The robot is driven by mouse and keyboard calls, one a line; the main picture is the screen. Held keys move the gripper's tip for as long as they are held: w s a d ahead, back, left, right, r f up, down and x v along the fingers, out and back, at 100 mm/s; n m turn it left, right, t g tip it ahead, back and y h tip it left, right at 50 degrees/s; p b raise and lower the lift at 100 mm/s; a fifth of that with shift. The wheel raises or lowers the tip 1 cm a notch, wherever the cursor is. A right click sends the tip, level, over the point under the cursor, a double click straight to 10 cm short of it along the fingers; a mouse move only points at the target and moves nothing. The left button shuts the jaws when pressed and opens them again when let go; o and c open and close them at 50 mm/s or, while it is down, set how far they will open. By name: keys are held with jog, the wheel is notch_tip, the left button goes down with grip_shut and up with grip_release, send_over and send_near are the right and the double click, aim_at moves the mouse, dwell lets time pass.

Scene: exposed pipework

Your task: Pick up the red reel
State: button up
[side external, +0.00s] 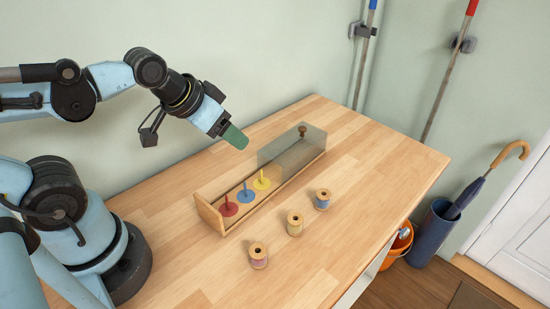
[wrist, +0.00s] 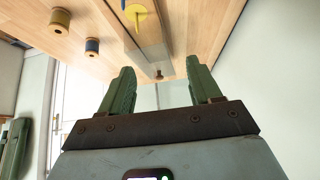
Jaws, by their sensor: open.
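The red reel (side external: 259,258), a wooden spool with a faint reddish winding, stands upright on the table, nearest the front of the three loose reels in the side view. It does not show in the wrist view. My gripper (side external: 236,138) is in the air above the wooden peg box, up and behind the red reel and well apart from it. In the wrist view its two green fingers (wrist: 158,82) are spread with nothing between them.
A yellow reel (side external: 295,225) and a blue reel (side external: 322,200) stand beyond the red one. The long box (side external: 211,216) holds red, blue and yellow pegs and a clear cover (side external: 290,150) with a knob. The table (side external: 180,262) is clear around the reels.

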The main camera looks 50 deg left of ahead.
jog(key=s+d+m+g+h, duration=0.1)
jog(key=s+d+m+g, duration=0.15)
jog(key=d+m, duration=0.45)
jog(key=m+g, duration=0.4)
jog(key=m, duration=0.5)
send_over(258, 251)
notch_tip(258, 251, down, 7)
jog(key=shift+f, duration=0.1)
jog(key=shift+s+d+f, duration=0.1)
jog(key=shift+f, duration=1.45)
jog(key=shift+s+d+f, duration=0.1)
jog(key=shift+f, duration=1.45)
jog(key=c, duration=1.1)
jog(key=shift+r, duration=0.1)
